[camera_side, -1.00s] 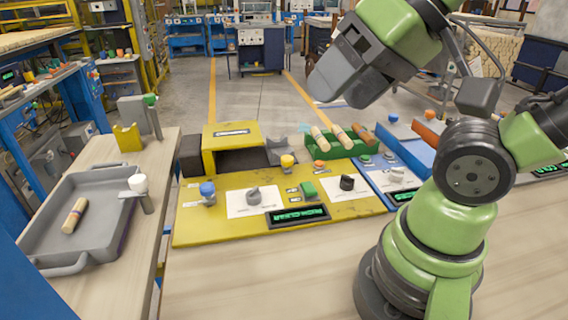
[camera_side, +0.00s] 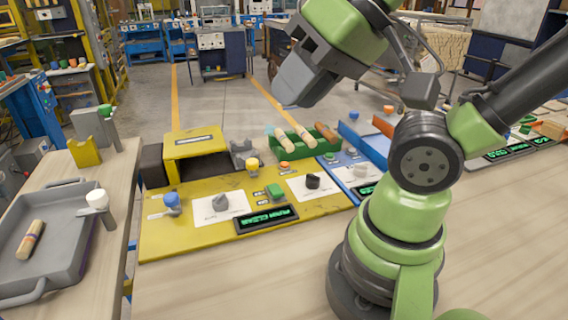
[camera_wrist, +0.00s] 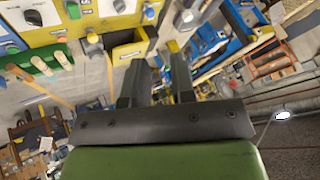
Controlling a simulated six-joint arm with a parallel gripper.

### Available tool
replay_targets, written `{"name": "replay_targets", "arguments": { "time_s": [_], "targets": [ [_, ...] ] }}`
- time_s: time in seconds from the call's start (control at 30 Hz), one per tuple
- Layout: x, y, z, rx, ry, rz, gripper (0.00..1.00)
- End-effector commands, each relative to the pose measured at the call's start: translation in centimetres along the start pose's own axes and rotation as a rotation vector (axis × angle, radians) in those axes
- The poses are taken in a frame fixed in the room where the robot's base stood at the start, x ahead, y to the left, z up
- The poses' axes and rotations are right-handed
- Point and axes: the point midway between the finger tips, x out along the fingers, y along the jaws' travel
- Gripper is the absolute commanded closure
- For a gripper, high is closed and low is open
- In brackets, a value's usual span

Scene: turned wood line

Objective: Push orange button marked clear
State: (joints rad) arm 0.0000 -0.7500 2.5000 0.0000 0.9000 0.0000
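The orange button (camera_side: 284,165) is small and sits at the back edge of the yellow panel (camera_side: 165,235), right of a yellow knob (camera_side: 252,165). Its lettering is too small to read. A dark display (camera_side: 266,219) with green text lies at the panel's front. My gripper (camera_side: 288,100) is in the air above and behind the panel, tilted down to the left, apart from the button. In the wrist view my gripper (camera_wrist: 158,70) has its two fingers apart with nothing between them. I cannot pick out the orange button surely in the wrist view.
The panel also has a blue knob (camera_side: 172,201), a green button (camera_side: 275,191) and a black knob (camera_side: 312,181). A green box (camera_side: 329,137) with wooden pieces stands behind. A grey tray (camera_side: 68,196) holds a wooden peg (camera_side: 30,240) at left. The front bench is clear.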

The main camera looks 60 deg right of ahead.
Motion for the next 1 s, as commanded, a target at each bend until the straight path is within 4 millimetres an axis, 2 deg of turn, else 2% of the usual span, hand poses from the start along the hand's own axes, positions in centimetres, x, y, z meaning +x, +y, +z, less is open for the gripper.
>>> {"name": "replay_targets", "arguments": {
  "time_s": [0.03,0.1,1.0],
  "targets": [
    [0.0,0.0,0.0,0.0,0.0,0.0,0.88],
    [0.0,0.0,0.0,0.0,0.0,0.0,1.0],
    [0.0,0.0,0.0,0.0,0.0,0.0,1.0]
  ]
}}
